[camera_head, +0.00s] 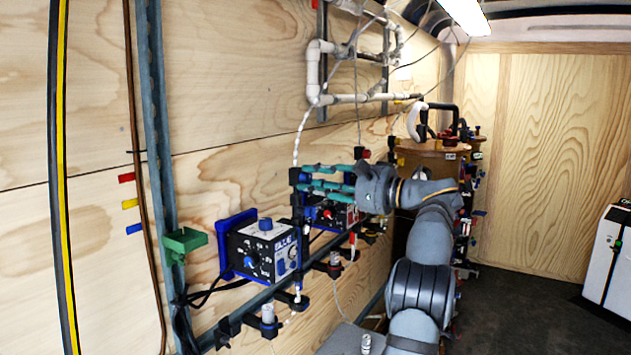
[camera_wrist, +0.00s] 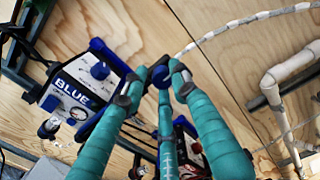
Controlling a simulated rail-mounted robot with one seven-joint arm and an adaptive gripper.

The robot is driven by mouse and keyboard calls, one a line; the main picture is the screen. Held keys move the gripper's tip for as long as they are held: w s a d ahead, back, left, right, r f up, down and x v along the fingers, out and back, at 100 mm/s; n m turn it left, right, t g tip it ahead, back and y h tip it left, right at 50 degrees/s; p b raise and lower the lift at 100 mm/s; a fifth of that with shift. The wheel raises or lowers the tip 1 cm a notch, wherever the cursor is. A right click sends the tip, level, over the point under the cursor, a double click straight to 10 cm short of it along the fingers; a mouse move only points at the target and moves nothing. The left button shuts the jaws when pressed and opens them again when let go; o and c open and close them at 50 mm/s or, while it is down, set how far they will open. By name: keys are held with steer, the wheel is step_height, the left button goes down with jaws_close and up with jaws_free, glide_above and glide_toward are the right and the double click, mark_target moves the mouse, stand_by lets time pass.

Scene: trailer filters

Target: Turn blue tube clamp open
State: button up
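The blue tube clamp shows in the wrist view as a small round blue knob (camera_wrist: 160,76), with dark fingertips around it. My gripper (camera_head: 308,179) has teal fingers that reach left to a dark vertical post (camera_head: 296,205) on the white tube line. In the wrist view the fingertips of my gripper (camera_wrist: 155,80) stand on either side of the knob and hide part of it. Contact between the pads and the knob cannot be made out. The knob's turned position is also unclear.
A box marked BLUE (camera_head: 264,248) is mounted on the rail to the left, close below the fingers. A box with a red knob (camera_head: 336,213) lies behind the fingers. White pipes (camera_head: 314,75) run above on the wooden wall. A green bracket (camera_head: 184,241) is farther left.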

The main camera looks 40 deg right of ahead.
steer(key=o, duration=0.3)
steer(key=shift+s+d, duration=0.1)
steer(key=shift+s+d, duration=0.1)
steer(key=shift+s, duration=0.1)
steer(key=v, duration=1.1)
steer(key=shift+s, duration=0.25)
steer(key=x, duration=1.2)
steer(key=shift+w, duration=0.1)
steer(key=shift+m, duration=0.3)
